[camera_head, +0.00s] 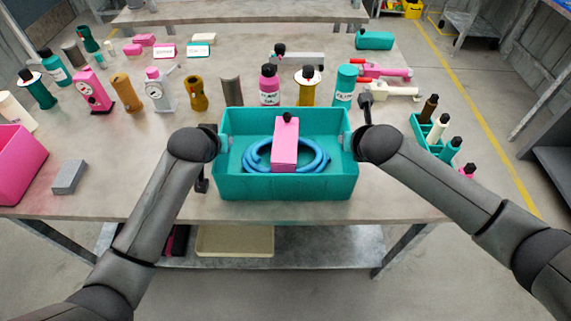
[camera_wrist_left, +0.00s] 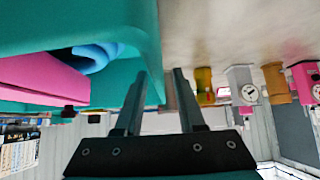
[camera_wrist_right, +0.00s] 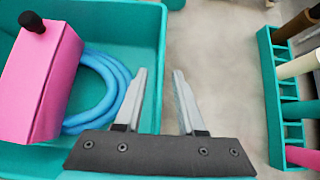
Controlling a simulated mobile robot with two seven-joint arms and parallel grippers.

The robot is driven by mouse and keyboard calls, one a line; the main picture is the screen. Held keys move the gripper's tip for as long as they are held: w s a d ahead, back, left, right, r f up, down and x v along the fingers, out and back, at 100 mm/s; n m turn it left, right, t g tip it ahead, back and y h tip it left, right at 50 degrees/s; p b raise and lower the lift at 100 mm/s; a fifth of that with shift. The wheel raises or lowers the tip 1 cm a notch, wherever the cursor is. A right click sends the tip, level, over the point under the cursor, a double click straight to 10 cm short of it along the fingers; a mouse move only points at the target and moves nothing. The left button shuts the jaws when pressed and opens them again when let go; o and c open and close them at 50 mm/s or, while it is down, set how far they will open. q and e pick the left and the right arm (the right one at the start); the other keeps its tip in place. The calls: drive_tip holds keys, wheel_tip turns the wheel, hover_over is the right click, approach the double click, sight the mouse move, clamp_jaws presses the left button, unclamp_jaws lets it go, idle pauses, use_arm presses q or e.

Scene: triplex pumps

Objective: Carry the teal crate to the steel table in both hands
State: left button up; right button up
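The teal crate (camera_head: 285,188) stands at the front edge of the near grey table, level as far as I can see. It holds a coiled blue hose (camera_head: 318,160) and a pink box with a black knob (camera_head: 285,143). My left gripper (camera_wrist_left: 157,75) is open at the crate's left side wall, one finger on each side of it. My right gripper (camera_wrist_right: 160,72) is open at the right side wall, also with fingers on both sides. Gaps show beside the wall in both wrist views. In the head view the arms largely hide both grippers.
The near table (camera_head: 400,205) has several bottles and pump parts behind the crate. A teal rack (camera_head: 436,140) stands right, a pink bin (camera_head: 15,165) and grey block (camera_head: 69,177) left. A lower shelf holds a beige tray (camera_head: 235,241). Another table (camera_head: 240,14) stands at the back.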

use_arm(q)
drive_tip(key=v, duration=1.1)
drive_tip(key=shift+s+r, duration=0.25)
drive_tip(key=shift+s, duration=0.05)
use_arm(e)
drive_tip(key=shift+v, duration=6)
